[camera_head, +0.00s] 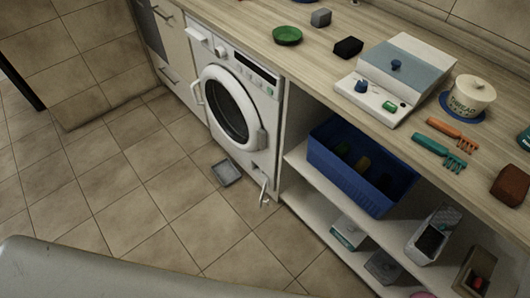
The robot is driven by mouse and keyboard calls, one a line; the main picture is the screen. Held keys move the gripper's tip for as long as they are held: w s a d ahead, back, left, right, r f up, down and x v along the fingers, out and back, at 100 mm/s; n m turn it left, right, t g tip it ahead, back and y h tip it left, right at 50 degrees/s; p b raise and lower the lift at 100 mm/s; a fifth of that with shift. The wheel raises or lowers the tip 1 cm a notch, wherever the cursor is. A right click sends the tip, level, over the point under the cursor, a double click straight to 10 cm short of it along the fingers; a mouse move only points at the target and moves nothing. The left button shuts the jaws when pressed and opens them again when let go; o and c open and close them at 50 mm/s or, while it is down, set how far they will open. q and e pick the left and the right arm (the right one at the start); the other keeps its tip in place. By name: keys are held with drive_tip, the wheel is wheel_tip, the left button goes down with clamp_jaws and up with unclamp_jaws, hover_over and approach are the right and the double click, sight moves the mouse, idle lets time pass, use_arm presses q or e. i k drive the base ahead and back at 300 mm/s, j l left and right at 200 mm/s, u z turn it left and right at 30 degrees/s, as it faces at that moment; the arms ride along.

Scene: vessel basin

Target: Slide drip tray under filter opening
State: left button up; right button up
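A small grey drip tray (226,174) lies flat on the tiled floor, in front of the white washing machine (219,57). The filter flap (264,187) hangs open at the machine's lower right corner. The filter opening by it is small and its inside cannot be made out. The tray is to the left of the flap, apart from it. The round door (229,107) of the machine looks closed. Neither of my grippers shows in this view.
The tiled floor (130,190) in front of the machine is clear. To the right, open shelves hold a blue basket (361,165) and several small boxes.

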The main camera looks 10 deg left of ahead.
sight(226, 172)
drive_tip(key=l+u, duration=0.35)
drive_tip(key=k+l+u, duration=0.15)
drive_tip(key=l+u, duration=0.15)
drive_tip(key=l, duration=0.15)
